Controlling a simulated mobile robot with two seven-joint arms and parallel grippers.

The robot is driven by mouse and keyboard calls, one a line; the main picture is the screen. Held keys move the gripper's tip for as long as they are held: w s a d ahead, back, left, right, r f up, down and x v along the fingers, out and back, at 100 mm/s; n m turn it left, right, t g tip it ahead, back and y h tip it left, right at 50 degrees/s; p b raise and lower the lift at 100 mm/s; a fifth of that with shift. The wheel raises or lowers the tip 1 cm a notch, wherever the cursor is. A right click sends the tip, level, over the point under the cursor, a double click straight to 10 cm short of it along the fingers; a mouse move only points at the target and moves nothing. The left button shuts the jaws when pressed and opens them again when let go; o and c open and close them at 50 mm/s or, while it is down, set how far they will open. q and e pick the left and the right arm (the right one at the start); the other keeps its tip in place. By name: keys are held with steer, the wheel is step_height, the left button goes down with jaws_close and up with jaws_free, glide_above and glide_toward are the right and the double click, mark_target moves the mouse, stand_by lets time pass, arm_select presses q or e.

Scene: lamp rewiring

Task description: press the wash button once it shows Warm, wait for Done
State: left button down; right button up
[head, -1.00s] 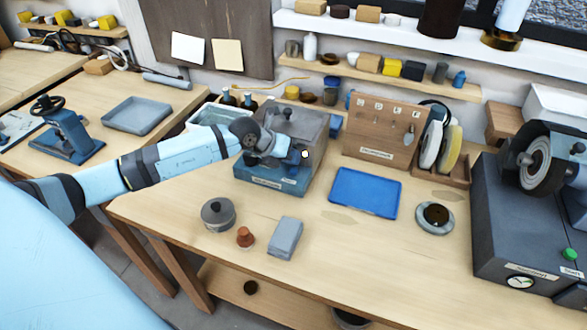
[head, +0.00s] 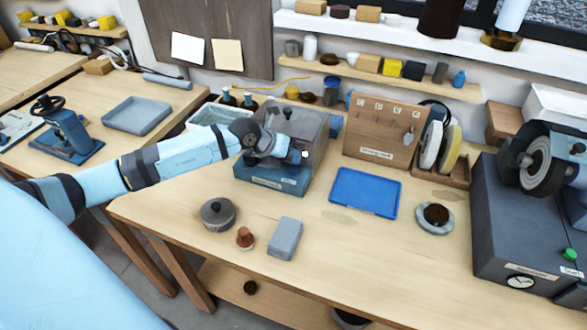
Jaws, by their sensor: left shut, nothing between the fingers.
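The wash unit (head: 258,181) is a grey box with a blue lower front and a pale label, near the back left of the main table. A dark knob-like part sits on its grey lid (head: 301,122). My left gripper (head: 299,157) is shut and empty at the unit's upper front. It covers part of the front, so I cannot tell whether it touches a button. The wash button and any Warm or Done readout cannot be made out. My right gripper is not in view.
A grinder-like machine (head: 530,225) stands at right. The table's front middle is clear.

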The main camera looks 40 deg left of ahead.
mark_target(292, 168)
arm_select(q)
steer(key=shift+f, duration=0.4)
steer(key=shift+f+b, duration=0.5)
stand_by(0.7)
stand_by(0.3)
steer(key=shift+r+p, duration=0.7)
steer(key=shift+r, duration=0.2)
steer(key=shift+r, duration=0.1)
step_height(292, 168, up, 5)
steer(key=p, duration=0.3)
steer(key=shift+p, duration=0.35)
